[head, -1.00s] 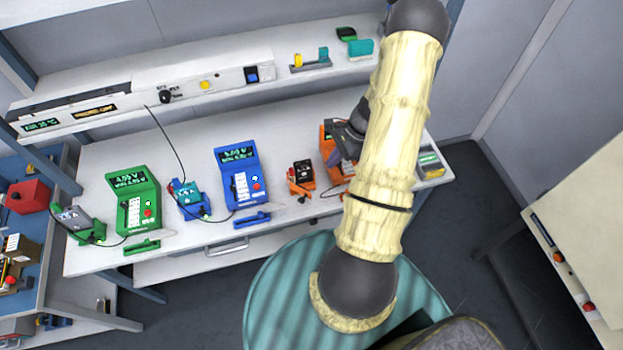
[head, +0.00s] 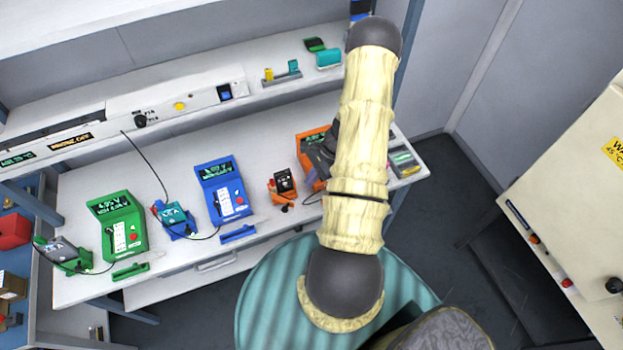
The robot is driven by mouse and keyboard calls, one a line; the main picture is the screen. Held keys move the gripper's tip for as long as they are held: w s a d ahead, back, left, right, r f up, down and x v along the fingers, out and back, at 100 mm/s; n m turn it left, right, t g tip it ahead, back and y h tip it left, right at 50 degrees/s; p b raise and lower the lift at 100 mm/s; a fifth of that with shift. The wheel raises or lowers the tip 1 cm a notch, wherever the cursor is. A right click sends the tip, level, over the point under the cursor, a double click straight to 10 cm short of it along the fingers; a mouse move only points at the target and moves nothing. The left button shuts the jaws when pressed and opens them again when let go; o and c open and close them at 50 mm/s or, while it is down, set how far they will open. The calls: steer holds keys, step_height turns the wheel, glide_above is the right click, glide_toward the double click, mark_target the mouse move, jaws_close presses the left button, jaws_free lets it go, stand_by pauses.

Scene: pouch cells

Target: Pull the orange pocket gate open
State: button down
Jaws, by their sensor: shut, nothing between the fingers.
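The orange tester (head: 309,146) stands at the right of the bench, largely covered by my arm. I cannot make out the orange pocket gate; the area in front of this tester is behind my arm. A small orange holder (head: 275,192) with a dark block in it sits just left of the tester. My gripper (head: 322,155) shows only as dark grey parts at the left edge of my arm, over or beside the orange tester. Its fingertips are hidden, and I cannot tell whether it touches anything. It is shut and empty.
A blue tester (head: 222,190) and a green tester (head: 118,225) stand to the left, with a blue bar (head: 238,234) and a green bar (head: 131,271) in front. Cables run between units. A shelf (head: 180,123) runs behind. A grey-green tray (head: 404,163) lies at the right end.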

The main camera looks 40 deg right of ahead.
steer(key=s+a+r+b+x, duration=0.1)
steer(key=b+x, duration=0.3)
steer(key=x, duration=0.6)
steer(key=shift+w+a+f, duration=0.2)
steer(key=shift+w+a, duration=0.2)
steer(key=shift+w, duration=0.05)
